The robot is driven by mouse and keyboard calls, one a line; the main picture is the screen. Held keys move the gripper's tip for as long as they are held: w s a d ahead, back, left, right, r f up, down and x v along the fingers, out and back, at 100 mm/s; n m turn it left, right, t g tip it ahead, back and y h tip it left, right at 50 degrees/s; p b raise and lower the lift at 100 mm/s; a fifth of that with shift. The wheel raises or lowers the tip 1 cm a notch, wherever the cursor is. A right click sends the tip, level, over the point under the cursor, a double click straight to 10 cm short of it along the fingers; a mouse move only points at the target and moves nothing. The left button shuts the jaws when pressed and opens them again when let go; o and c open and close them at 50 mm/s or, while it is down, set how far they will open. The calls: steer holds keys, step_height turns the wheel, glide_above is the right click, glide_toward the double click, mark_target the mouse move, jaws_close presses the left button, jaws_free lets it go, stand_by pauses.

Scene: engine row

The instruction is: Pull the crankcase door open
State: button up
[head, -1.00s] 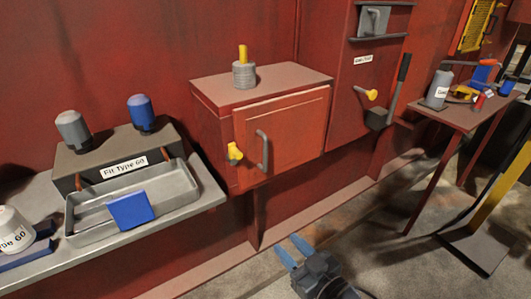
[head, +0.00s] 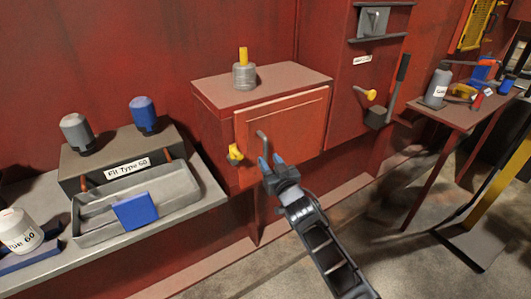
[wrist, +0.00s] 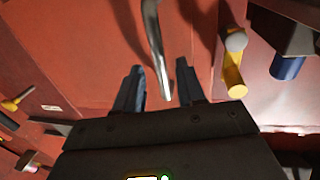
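The crankcase door (head: 295,125) is a red panel on the front of a red box and looks closed. Its grey bar handle (head: 262,138) stands upright near the door's left side, its lower part hidden by my gripper. My gripper (head: 270,163) is in front of the door at the handle's lower end. In the wrist view, the blue-grey fingers of my gripper (wrist: 160,85) are apart, and the handle (wrist: 154,45) reaches down towards the gap between them. I cannot tell whether they touch it. A yellow latch knob (head: 235,152) sits left of the door; it also shows in the wrist view (wrist: 232,75).
A grey cylinder with a yellow stem (head: 244,75) stands on the box. A bench with a metal tray (head: 90,232) and blue and grey bottles is at left. A lever (head: 395,95) and a yellow knob (head: 370,95) are on the wall at right. A small table (head: 455,115) stands beyond.

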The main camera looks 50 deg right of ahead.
mark_target(266, 156)
steer(key=shift+x, duration=2.05)
jaws_close()
